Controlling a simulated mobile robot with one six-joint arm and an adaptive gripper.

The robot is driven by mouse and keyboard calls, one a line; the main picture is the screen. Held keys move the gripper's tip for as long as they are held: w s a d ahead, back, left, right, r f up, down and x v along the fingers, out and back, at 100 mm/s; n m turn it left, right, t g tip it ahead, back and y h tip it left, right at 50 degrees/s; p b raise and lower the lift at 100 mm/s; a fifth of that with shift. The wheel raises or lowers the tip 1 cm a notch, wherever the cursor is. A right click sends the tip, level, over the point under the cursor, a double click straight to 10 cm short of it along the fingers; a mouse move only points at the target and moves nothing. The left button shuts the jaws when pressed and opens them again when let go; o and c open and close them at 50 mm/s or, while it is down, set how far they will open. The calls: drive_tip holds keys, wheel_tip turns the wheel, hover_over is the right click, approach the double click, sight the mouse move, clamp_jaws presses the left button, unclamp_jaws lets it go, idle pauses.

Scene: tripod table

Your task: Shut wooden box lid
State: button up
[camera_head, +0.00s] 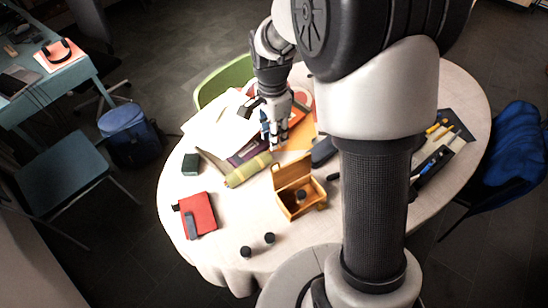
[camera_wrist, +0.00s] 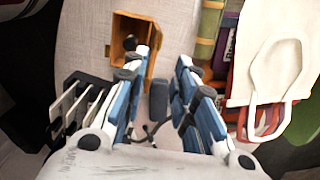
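The small wooden box (camera_head: 300,205) stands on the round table with its lid (camera_head: 291,172) raised at the back. A dark round object lies inside it. In the wrist view the box (camera_wrist: 122,27) is at the upper left, partly covered by my left finger. My gripper (camera_head: 273,143) is behind the box and a little to its left in the head view, above the table items and apart from the lid. In the wrist view my gripper (camera_wrist: 162,68) has its fingers spread with nothing between them.
A green-yellow roll (camera_head: 248,170) lies left of the box. A red notebook (camera_head: 197,215) and two dark round objects (camera_head: 257,245) lie toward the front left. A dark tray with tools (camera_head: 440,150) is at the right. My arm hides the table's middle right.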

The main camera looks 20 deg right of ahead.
drive_tip(key=f+b, duration=0.1)
drive_tip(key=f, duration=0.2)
drive_tip(key=f+b, duration=0.1)
drive_tip(key=f, duration=0.7)
drive_tip(key=shift+s+f+b, duration=0.15)
drive_tip(key=shift+s+b, duration=0.1)
drive_tip(key=shift+b, duration=0.15)
drive_tip(key=shift+c, duration=0.3)
clamp_jaws()
